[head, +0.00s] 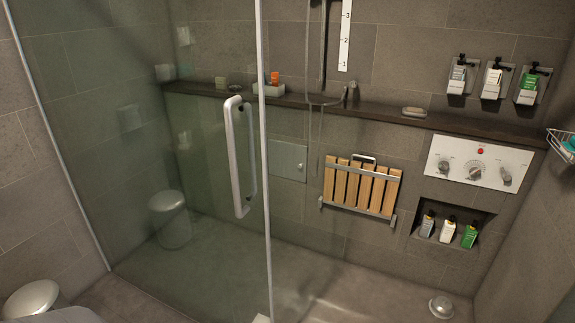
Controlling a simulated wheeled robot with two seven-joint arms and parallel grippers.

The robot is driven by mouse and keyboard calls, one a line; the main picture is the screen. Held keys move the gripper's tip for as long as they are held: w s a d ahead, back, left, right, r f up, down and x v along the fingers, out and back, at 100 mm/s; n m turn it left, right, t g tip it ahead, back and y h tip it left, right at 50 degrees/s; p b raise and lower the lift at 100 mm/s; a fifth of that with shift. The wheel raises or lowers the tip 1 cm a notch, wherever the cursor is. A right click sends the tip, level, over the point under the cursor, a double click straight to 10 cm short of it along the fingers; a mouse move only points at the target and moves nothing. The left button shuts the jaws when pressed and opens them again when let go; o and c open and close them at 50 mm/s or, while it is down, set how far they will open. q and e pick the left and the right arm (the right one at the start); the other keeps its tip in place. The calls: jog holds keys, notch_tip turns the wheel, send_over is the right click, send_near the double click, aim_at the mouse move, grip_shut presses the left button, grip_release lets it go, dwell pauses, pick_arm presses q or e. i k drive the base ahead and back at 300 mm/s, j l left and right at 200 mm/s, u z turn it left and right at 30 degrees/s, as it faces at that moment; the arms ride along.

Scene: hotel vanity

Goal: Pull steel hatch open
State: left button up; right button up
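The steel hatch (287,160) is a small square metal panel set in the grey tiled back wall of the shower. It looks closed, lying flat with the wall. Neither of my grippers shows in the head view.
A glass shower door (190,130) with a long metal handle (239,156) stands at the left, in front of part of the shower. A folded wooden seat (360,186) hangs right of the hatch. The shower floor (340,270) is mostly clear, with a drain-like metal dome (441,307) at right.

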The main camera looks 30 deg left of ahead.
aim_at(289, 161)
jog(key=i+l+u, duration=0.1)
jog(key=i, duration=0.35)
jog(key=i+l+u, duration=0.1)
jog(key=i, duration=0.3)
jog(key=i+l+u, duration=0.1)
jog(key=i, duration=0.3)
jog(key=i+l+u, duration=0.1)
jog(key=i, duration=0.35)
jog(key=l, duration=0.1)
